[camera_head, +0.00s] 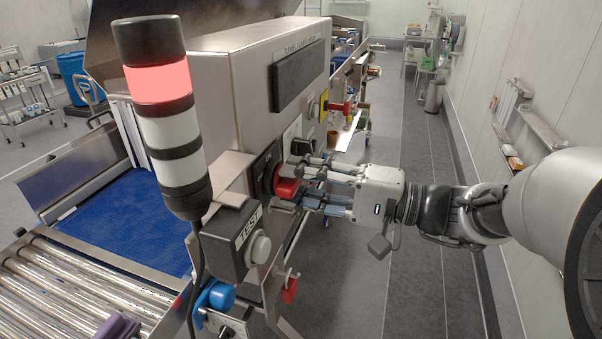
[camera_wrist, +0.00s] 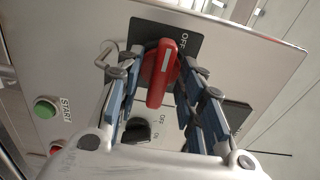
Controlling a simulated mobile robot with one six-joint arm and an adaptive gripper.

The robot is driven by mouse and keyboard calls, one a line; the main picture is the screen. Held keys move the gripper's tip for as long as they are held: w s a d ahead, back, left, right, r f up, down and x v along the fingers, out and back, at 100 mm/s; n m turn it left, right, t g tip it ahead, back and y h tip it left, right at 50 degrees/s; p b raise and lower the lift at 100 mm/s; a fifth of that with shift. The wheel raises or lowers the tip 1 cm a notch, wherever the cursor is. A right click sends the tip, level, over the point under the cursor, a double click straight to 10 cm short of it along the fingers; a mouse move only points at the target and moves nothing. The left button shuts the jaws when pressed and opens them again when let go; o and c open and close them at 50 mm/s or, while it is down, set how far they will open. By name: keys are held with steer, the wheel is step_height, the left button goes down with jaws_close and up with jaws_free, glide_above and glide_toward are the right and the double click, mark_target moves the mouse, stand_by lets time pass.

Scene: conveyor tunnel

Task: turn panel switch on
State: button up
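A red rotary switch handle (camera_wrist: 160,75) sits on a black plate marked OFF in the wrist view. Its long bar runs roughly up and down in that picture. My gripper (camera_wrist: 161,58) is open, with one blue-and-grey finger on each side of the red handle. I cannot tell whether either finger touches it. In the head view the red handle (camera_head: 287,188) is partly covered by my gripper (camera_head: 303,180), which reaches in from the right. A smaller black knob (camera_wrist: 138,130) with OFF and ON marks lies between the fingers, partly hidden by my wrist.
A green START button (camera_wrist: 45,108) and a partly hidden red button (camera_wrist: 57,149) are on the panel. In the head view, a signal tower (camera_head: 165,110) with a pink-red top section and a TEST button box (camera_head: 240,240) stand near the switch. Floor (camera_head: 400,130) beyond is clear.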

jaws_close()
stand_by(0.4)
steer(key=shift+m+p, duration=0.3)
steer(key=m+p, duration=1.7)
steer(key=shift+m, duration=0.3)
stand_by(0.3)
jaws_free()
